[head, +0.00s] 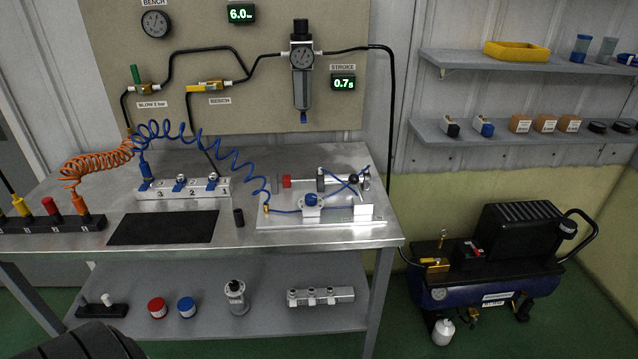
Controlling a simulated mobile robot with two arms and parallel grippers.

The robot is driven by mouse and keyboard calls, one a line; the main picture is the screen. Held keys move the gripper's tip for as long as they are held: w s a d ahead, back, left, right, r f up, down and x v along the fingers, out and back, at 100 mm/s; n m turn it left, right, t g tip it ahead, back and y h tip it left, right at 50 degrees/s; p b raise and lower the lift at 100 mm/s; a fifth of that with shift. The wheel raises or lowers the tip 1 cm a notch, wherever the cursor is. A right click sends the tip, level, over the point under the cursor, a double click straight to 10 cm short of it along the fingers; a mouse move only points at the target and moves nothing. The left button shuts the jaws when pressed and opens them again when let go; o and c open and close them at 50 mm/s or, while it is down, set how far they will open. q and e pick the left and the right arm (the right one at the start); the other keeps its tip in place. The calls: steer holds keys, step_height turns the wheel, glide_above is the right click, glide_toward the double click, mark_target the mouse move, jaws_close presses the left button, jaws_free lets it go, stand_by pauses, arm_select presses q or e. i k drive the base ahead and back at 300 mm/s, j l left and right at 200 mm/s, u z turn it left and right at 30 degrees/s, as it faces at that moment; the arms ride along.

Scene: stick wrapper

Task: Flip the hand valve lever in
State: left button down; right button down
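No gripper of mine shows in the head view. On the wall panel, a brass valve labelled BENCH (214,86) has a yellow lever lying along the pipe. To its left, the BLOW valve (145,88) has a green lever standing upright. On the bench, a white plate (350,221) carries a small valve with a round blue top (311,200), a cylinder with a red end (287,181) and blue tubing. I cannot tell which of these is the hand valve, and any small lever on the plate is too small to make out.
A manifold (182,188) with blue-handled valves and a black mat (163,228) lie on the bench (240,236). Coiled orange (95,160) and blue hoses (235,158) hang over it. The regulator (301,72) is on the panel. A compressor (490,270) stands right of the bench.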

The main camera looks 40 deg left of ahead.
mark_target(353, 178)
steer(key=u, duration=1.15)
